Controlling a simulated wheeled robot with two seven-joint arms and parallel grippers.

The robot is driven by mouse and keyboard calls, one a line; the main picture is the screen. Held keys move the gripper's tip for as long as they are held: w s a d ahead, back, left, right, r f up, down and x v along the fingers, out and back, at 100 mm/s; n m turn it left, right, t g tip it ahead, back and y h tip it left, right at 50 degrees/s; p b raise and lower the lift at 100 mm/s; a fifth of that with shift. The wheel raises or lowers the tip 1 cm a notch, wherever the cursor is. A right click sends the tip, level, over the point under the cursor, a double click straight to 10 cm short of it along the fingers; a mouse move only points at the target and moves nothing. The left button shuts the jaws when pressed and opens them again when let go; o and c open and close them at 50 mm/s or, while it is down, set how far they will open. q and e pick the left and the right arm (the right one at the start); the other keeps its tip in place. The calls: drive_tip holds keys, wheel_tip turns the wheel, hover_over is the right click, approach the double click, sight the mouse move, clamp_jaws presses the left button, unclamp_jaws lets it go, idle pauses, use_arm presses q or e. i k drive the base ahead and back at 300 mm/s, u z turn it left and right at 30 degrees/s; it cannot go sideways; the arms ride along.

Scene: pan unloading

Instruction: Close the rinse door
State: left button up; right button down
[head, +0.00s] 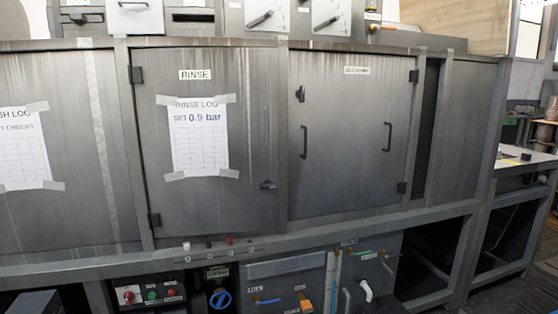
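The rinse door (205,120) is a grey, streaked metal door in the middle left of the head view. It carries a RINSE label (195,75) and a taped paper log sheet (199,140) reading "SET 0.9 bar". Its hinges (136,75) are on its left edge, and a small dark latch handle (267,184) is low on its right side. The door looks flush with its frame; I cannot tell whether it is latched. Neither of my grippers is in view.
A second grey door (350,120) with dark handles is to the right, beside a dark narrow gap (430,130). Left is a panel with another taped sheet (24,146). Below are a control box (150,291), a blue valve (220,299) and pipes. A bench (525,158) stands far right.

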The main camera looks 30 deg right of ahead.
sight(208, 117)
drive_tip(key=z, duration=0.5)
drive_tip(key=i, duration=1)
drive_tip(key=u, duration=0.6)
